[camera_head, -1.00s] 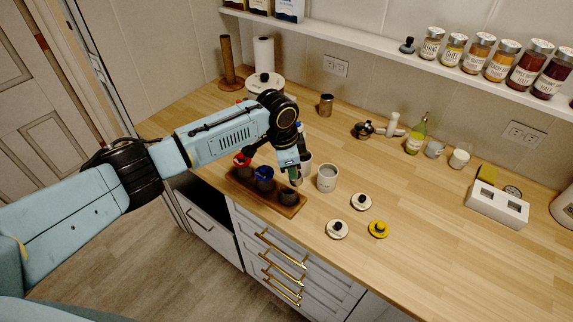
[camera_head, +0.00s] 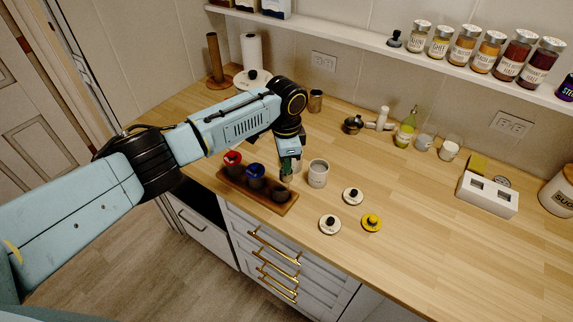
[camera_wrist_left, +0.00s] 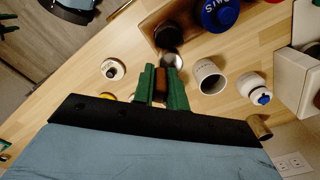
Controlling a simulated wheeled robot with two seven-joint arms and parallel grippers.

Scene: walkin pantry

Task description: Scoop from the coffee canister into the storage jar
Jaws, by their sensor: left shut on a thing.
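My left gripper (camera_head: 288,176) is shut on the brown handle of a scoop (camera_wrist_left: 172,60), pointing down. The wrist view shows the green fingers (camera_wrist_left: 161,82) around that handle, with the shiny scoop bowl just beyond them. A dark open canister (camera_head: 281,194) stands at the right end of a wooden tray (camera_head: 232,188). The scoop bowl appears right beside or over its mouth; whether it is inside I cannot tell. An open pale jar (camera_head: 318,175) stands to the right, also in the wrist view (camera_wrist_left: 209,77). Its contents are unclear. My right gripper is out of view.
Red-lidded (camera_head: 232,160) and blue-lidded (camera_head: 255,173) canisters share the tray. A white-and-blue container (camera_wrist_left: 256,90) stands near the jar. The counter's right middle is clear.

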